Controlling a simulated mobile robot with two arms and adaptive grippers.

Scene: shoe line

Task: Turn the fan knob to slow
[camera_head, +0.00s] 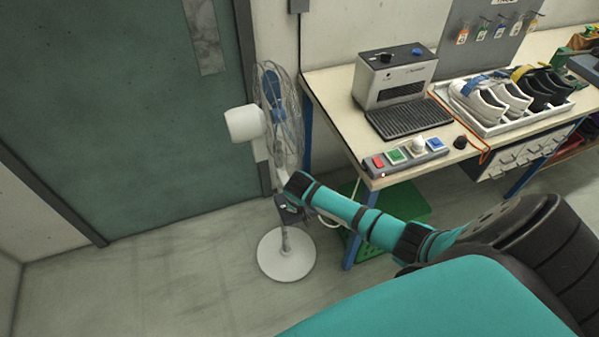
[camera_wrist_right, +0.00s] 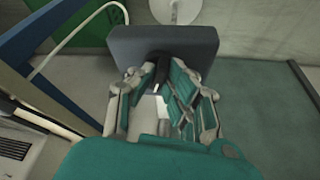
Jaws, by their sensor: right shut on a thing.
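The white pedestal fan (camera_head: 283,257) stands on the floor beside the table, with its round head (camera_head: 245,123) and wire cage to the upper left. Its dark control box (camera_head: 287,213) sits on the pole, partly behind my right arm. In the right wrist view the box (camera_wrist_right: 163,42) fills the top middle. My right gripper (camera_wrist_right: 160,85) is at the near face of the box, shut on the dark fan knob (camera_wrist_right: 161,71) between its fingers. The knob's marks and setting are hidden. My left gripper is not in view.
A workbench (camera_head: 335,88) with blue legs stands right of the fan, holding a grey machine (camera_head: 395,77), a button panel (camera_head: 409,153) and a shoe tray (camera_head: 497,127). A green thing (camera_head: 415,203) lies under it. Floor to the left is clear.

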